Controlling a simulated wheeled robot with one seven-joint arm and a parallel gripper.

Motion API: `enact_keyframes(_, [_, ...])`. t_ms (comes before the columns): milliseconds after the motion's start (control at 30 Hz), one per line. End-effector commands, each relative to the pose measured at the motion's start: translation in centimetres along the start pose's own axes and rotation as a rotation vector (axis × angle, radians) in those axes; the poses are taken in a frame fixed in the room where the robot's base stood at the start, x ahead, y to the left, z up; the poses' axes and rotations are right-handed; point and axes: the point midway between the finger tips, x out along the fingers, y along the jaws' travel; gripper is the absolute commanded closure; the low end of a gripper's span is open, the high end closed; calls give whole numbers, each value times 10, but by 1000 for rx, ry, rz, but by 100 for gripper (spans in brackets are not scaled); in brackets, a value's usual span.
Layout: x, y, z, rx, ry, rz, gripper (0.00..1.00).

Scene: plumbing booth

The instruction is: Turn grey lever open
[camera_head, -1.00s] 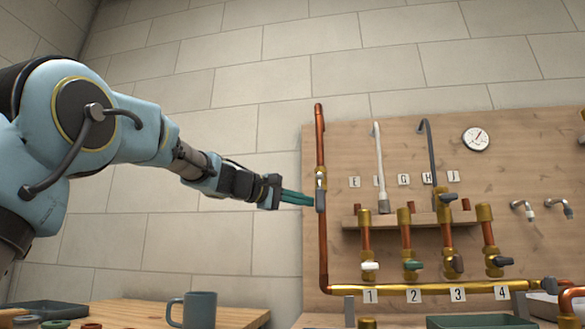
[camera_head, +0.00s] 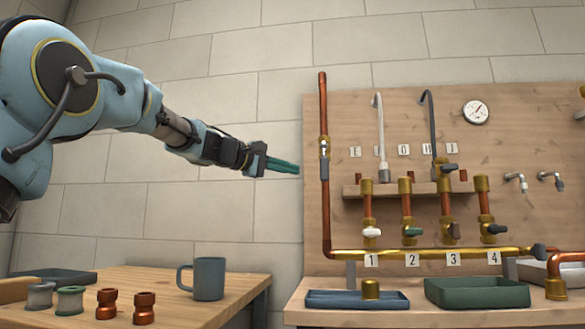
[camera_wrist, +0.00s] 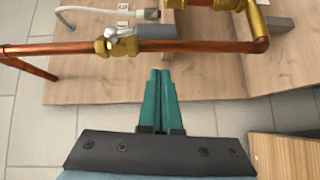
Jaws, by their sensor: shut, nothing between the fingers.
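The grey lever (camera_head: 325,169) sits on a brass valve (camera_head: 324,147) on the tall copper pipe (camera_head: 324,105) at the left edge of the wooden board. It points down, lying along the pipe. In the wrist view the lever (camera_wrist: 157,31) runs parallel to the pipe, beside the brass valve body (camera_wrist: 103,46). My gripper (camera_head: 296,169) has green fingers and is at the lever's height, left of the pipe with a small gap. In the wrist view its fingertips (camera_wrist: 160,74) are together, empty, and short of the pipe.
Right of the pipe, several valves with white (camera_head: 371,232), green (camera_head: 413,232) and dark handles stand above numbered labels. A blue tray (camera_head: 358,299) and a green tray (camera_head: 477,292) sit below. A mug (camera_head: 209,278) stands on the left table. Free wall space surrounds my arm.

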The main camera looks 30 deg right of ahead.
Motion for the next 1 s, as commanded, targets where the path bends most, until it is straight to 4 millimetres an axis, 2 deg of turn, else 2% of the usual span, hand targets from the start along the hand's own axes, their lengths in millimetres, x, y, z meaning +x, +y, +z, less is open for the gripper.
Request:
enact_keyframes(500, [-76,-5,1,0,0,0,100])
enact_keyframes(700, [-87,-6,1,0,-1,0,100])
enact_keyframes(1000, [-87,-6,1,0,-1,0,100])
